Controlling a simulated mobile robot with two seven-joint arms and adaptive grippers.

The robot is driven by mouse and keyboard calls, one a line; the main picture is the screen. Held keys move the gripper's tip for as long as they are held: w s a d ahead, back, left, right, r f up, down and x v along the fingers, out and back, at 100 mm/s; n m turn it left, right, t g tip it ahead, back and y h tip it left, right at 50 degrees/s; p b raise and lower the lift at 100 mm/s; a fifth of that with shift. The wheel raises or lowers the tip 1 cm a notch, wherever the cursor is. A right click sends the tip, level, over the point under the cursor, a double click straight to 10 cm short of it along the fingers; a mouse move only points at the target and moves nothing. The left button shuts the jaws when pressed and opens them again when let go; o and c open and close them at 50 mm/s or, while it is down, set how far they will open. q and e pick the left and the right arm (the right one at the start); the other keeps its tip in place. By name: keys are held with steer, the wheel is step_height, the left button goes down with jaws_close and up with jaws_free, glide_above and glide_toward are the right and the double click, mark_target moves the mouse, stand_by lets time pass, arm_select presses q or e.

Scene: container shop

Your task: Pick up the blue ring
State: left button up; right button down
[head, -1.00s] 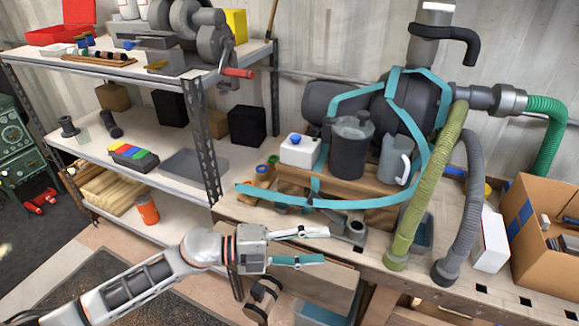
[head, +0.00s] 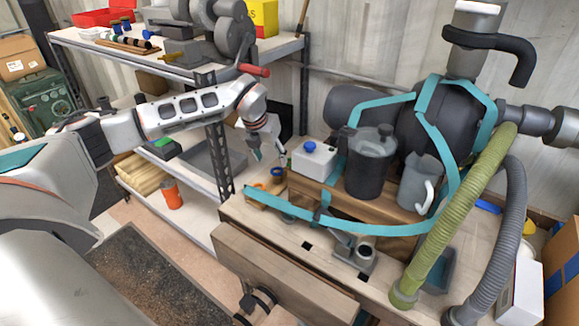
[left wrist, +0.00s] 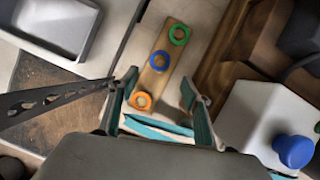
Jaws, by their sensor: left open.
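The blue ring (left wrist: 169,62) lies flat on a narrow wooden board (left wrist: 150,80) in the left wrist view, between a green ring (left wrist: 179,25) and an orange ring (left wrist: 142,108). In the head view the blue ring (head: 277,169) is small, at the back left of the workbench. My left gripper (head: 268,155) is open and empty, pointing down above the board. In the left wrist view its fingertips (left wrist: 160,88) stand either side of the board's orange-ring end, with the blue ring a little beyond them. My right gripper is not in view.
A white box with a blue knob (head: 314,160) stands close to the right of my left gripper. A teal strap (head: 340,226) crosses the bench in front. A metal shelf post (head: 218,155) and a grey tray (head: 205,158) are to the left.

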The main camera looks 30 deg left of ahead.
mark_target(277, 170)
arm_select(q)
steer(key=x, duration=0.6)
steer(key=shift+w+a, duration=0.1)
steer(key=shift+w, duration=0.2)
steer(key=shift+w+f, duration=0.15)
steer(key=shift+f, duration=0.2)
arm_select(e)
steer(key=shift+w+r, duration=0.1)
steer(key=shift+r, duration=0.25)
arm_select(q)
steer(key=c, duration=0.8)
